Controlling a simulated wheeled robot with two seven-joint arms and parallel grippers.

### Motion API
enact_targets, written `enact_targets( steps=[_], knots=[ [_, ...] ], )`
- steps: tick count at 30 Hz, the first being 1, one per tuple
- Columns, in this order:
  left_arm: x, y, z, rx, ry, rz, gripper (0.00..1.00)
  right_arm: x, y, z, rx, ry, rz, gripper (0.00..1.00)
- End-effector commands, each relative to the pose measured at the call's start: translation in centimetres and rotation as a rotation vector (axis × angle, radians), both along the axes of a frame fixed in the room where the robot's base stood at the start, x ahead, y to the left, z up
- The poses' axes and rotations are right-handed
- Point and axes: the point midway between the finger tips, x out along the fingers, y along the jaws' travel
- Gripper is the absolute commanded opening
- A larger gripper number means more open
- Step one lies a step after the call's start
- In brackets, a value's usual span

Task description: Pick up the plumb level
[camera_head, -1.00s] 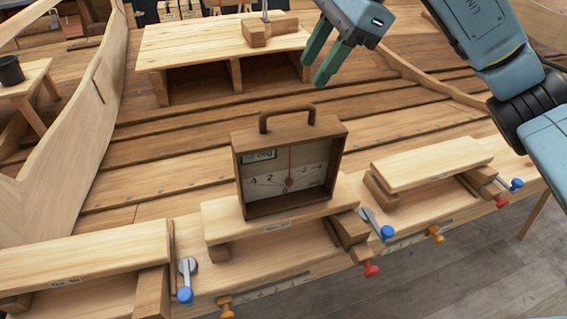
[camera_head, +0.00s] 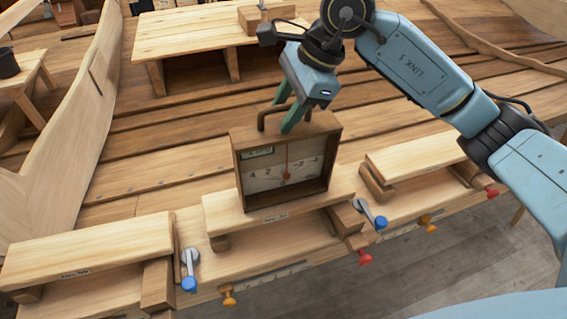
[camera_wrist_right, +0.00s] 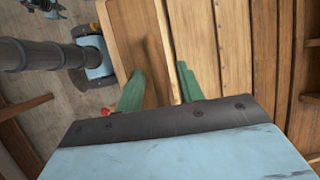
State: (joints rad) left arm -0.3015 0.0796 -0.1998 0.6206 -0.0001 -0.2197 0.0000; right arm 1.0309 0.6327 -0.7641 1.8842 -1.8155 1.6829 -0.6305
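The plumb level (camera_head: 240,170) is a brown wooden case with a pale dial, a needle and a handle (camera_head: 262,118) on top. It stands upright on a raised plank in the middle of the head view. My right gripper (camera_head: 284,115) points down at the handle from above. Its green fingers are apart, one in front of the handle and one behind it. Contact with the handle cannot be made out. In the right wrist view the two fingers (camera_wrist_right: 162,88) also show apart, with brown wood beyond them. My left gripper is not in view.
Raised planks stand at left (camera_head: 90,252) and right (camera_head: 415,157) of the level. Blue-handled clamps (camera_head: 189,270) and coloured knobs line the bench's front edge. A low wooden table (camera_head: 185,40) stands behind. The planking between is mostly clear.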

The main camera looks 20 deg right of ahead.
Motion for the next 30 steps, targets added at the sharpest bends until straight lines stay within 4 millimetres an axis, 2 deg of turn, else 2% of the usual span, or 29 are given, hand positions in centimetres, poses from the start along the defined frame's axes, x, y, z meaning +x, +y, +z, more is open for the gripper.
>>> enact_targets(
  steps=[2, 10, 30],
  knots=[
    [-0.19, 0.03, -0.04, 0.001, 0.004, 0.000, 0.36, 0.00, 0.00, 0.00, 0.000, 0.000, 0.000, 0.37],
    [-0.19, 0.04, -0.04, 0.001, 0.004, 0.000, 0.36, 0.00, -0.01, 0.04, 0.000, 0.000, 0.000, 0.01],
    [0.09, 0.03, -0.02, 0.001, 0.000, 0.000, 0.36, 0.01, -0.02, 0.10, 0.001, -0.001, 0.000, 0.00]
  ],
)
